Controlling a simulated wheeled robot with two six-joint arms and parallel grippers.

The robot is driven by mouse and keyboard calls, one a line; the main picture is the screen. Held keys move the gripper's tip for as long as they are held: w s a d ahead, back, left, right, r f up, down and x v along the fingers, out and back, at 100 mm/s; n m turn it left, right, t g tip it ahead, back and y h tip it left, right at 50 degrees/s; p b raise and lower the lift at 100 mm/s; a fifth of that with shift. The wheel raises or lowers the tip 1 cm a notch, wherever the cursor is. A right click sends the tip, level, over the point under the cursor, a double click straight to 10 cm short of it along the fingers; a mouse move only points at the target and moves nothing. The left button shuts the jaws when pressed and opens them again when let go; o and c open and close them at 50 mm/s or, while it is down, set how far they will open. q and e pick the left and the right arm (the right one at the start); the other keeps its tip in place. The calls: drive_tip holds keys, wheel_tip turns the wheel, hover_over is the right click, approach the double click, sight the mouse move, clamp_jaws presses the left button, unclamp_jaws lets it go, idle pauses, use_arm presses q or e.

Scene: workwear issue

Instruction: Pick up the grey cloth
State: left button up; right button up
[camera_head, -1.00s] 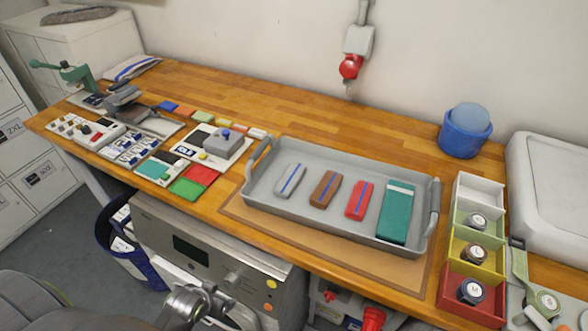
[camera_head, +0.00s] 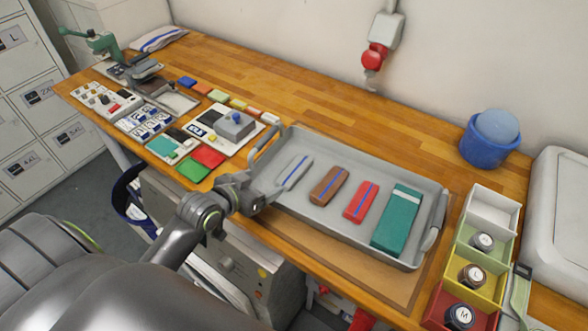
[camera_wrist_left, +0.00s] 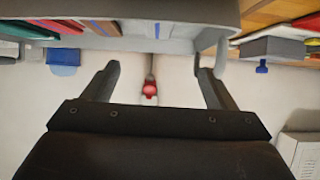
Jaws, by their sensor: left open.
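The grey cloth (camera_head: 294,172), folded with a blue stripe, lies at the left end of the grey tray (camera_head: 375,252) on the wooden bench. My left gripper (camera_head: 272,188) is just left of this cloth, at the tray's near left edge, and looks apart from it. In the left wrist view its two fingers (camera_wrist_left: 156,72) are spread with nothing between them. My right gripper is not in view.
Brown (camera_head: 329,186), red (camera_head: 361,202) and teal (camera_head: 398,220) cloths lie to the right in the tray. A tray handle (camera_head: 266,133) rises at the left. Coloured bins (camera_head: 492,213) and a blue tub (camera_head: 488,143) stand right. The bench behind the tray is clear.

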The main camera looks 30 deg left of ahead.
use_arm(q)
drive_tip(key=p, duration=0.2)
approach(292, 170)
drive_tip(key=x, duration=0.4)
drive_tip(key=shift+w+d+r, duration=0.15)
drive_tip(key=shift+w+r, duration=0.05)
drive_tip(key=shift+p+x, duration=0.35)
drive_tip(key=shift+x, duration=0.45)
drive_tip(key=shift+f+p+x, duration=0.15)
drive_tip(key=shift+x, duration=0.8)
drive_tip(key=shift+f+p+x, duration=0.15)
drive_tip(key=shift+x, duration=0.8)
drive_tip(key=shift+s, duration=0.15)
drive_tip(key=c, duration=1.1)
